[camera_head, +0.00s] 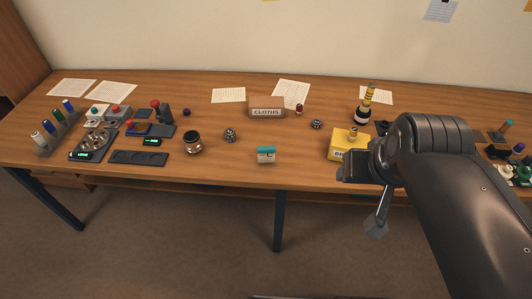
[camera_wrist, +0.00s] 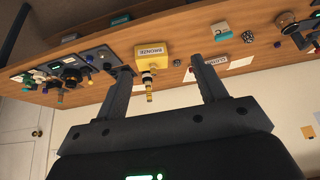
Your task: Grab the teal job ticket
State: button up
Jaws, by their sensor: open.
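The teal job ticket (camera_head: 266,154) is a small white card or block with a teal top strip and dark lettering. It stands near the front edge of the wooden table, about the middle, in the head view. It also shows in the wrist view (camera_wrist: 222,30), beyond the right-hand finger. My gripper (camera_wrist: 158,64) is open with nothing between its fingers. In the head view my arm reaches in from the right, its end near the table's front edge, well to the right of the ticket and apart from it.
A yellow box (camera_head: 345,146) stands between the ticket and my arm. A dark-banded jar (camera_head: 193,143) and a small metal part (camera_head: 230,135) are left of the ticket. A cloths box (camera_head: 266,108) stands behind. The table around the ticket is clear.

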jog(key=o, duration=0.3)
jog(key=t+y, duration=0.2)
jog(key=t, duration=0.7)
send_over(266, 153)
jog(key=s+d, duration=0.1)
jog(key=d, duration=0.3)
notch_tip(266, 153, down, 19)
jog(key=s+a+f+t, duration=0.1)
jog(key=f, duration=0.1)
jog(key=s+a+f+n+t, duration=0.1)
jog(key=s+f, duration=0.1)
jog(key=s+a+f+t, duration=0.1)
jog(key=s+f, duration=0.1)
jog(key=f, duration=0.1)
jog(key=shift+n+y, duration=0.3)
jog(key=shift+w+a, duration=0.2)
jog(key=shift+w, duration=1.05)
jog(key=shift+w+a, duration=0.15)
jog(key=shift+w, duration=1.05)
jog(key=shift+w+a, duration=0.2)
jog(key=shift+w, duration=1.05)
